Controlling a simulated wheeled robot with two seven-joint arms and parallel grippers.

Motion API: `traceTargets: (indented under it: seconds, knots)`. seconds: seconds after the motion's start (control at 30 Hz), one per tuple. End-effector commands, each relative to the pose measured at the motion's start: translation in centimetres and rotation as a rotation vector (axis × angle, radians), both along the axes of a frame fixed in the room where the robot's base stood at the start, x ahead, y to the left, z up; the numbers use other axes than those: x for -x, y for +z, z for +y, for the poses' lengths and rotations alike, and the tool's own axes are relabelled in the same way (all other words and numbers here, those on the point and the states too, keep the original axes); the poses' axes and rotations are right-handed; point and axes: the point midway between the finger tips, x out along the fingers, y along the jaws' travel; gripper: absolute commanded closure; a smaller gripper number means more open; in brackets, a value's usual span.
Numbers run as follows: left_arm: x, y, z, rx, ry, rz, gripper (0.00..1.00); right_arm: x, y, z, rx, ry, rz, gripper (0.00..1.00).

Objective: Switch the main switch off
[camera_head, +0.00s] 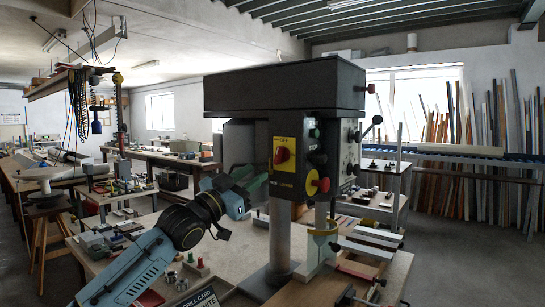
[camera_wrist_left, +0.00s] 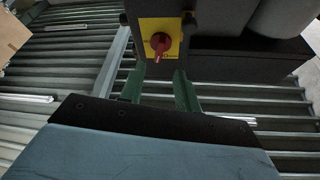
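The main switch is a red rotary knob (camera_head: 282,154) on a yellow plate, on the front of a dark drill press head (camera_head: 285,90). In the left wrist view the knob (camera_wrist_left: 160,44) faces me on its yellow plate, straight beyond my fingertips; its exact turn angle is hard to read. My left gripper (camera_head: 252,184) is just left of and below the switch in the head view. In the left wrist view its two green fingers (camera_wrist_left: 160,80) are apart with nothing between them, and the knob appears clear of them. My right gripper is not in view.
A red round button (camera_head: 323,185) and a green button (camera_head: 314,133) sit right of the switch. The press column (camera_head: 280,235) stands below on a cluttered bench (camera_head: 225,250). Small red-topped parts (camera_head: 200,262) lie near my left arm. Long profiles lean at the right wall.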

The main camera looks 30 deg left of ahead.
Motion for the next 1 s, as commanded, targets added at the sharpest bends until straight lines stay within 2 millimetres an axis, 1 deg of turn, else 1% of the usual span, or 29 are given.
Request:
traceTargets:
  seconds: [0.03,0.3,0.5,0.67,0.93,0.97,1.0]
  knots:
    - [-0.8,0.7,-0.1,0.004,0.000,-0.002,0.67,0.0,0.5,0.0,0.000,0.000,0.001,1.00]
    - [-4.6,2.2,-0.9,0.001,0.000,-0.002,0.67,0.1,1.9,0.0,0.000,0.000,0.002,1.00]
    - [-6.6,2.8,-1.3,0.001,0.000,0.000,0.67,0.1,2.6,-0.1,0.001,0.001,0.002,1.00]
    - [-7.2,2.9,-1.4,0.000,-0.001,0.001,0.67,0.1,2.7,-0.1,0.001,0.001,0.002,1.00]
    - [-7.3,2.9,-1.4,0.000,-0.001,0.001,0.67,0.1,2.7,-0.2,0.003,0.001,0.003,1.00]
    - [-7.3,2.9,-1.4,0.000,-0.001,0.001,0.70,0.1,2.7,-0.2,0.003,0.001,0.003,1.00]
    - [-7.3,2.9,-1.4,0.000,-0.001,0.001,0.75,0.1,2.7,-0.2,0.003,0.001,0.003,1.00]
